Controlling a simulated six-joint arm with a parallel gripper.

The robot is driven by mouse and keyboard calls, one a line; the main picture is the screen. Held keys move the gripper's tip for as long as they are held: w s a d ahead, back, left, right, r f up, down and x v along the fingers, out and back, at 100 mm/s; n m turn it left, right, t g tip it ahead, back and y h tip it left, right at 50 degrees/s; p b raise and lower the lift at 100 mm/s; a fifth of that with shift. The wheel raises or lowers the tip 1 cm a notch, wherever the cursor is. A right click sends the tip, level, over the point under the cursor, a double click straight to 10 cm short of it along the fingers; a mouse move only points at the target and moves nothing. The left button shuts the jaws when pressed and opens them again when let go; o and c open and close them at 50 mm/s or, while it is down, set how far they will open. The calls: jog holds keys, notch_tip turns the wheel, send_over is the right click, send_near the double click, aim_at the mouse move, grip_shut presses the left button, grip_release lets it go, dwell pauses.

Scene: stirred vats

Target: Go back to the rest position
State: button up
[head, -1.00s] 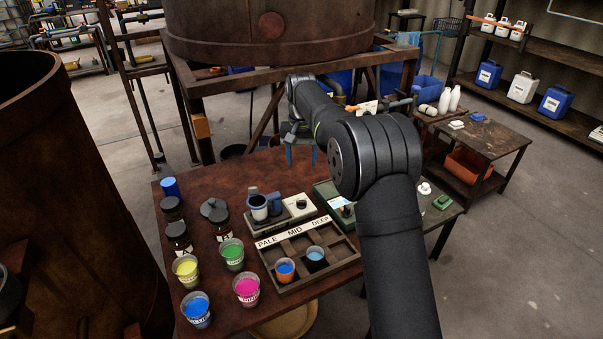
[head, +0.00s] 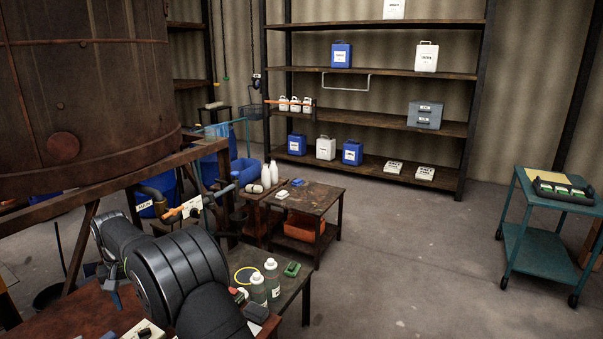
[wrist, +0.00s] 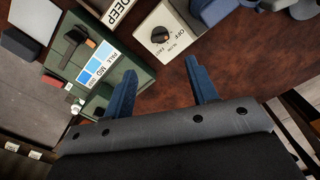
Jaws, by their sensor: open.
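My gripper shows in the wrist view (wrist: 160,82) with its two blue fingers apart and nothing between them. It is above the red-brown table (wrist: 160,100). In the head view my arm reaches in from the bottom left, and only a bit of a blue finger (head: 113,298) shows beside it. Beyond the fingers in the wrist view are a pale stirrer box (wrist: 165,38) with a dial and a green case (wrist: 110,72) with a blue-shaded card. The cups and most of the tray are out of view.
A rusty vat (head: 75,90) on a frame stands close behind my arm at left. Bottles (head: 271,275) stand on the side table near my arm. A low bench (head: 310,200), shelves (head: 400,130) and a teal cart (head: 545,225) are farther off.

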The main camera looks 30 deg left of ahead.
aim_at(144, 330)
notch_tip(144, 330, down, 11)
jog(key=shift+f, duration=0.2)
dwell(0.4)
notch_tip(144, 330, up, 17)
notch_tip(144, 330, down, 18)
jog(key=shift+r, duration=0.25)
jog(key=shift+r+m, duration=0.3)
jog(key=shift+m, duration=0.5)
jog(key=m, duration=1)
jog(key=shift+r+m, duration=0.3)
jog(key=shift+r, duration=0.35)
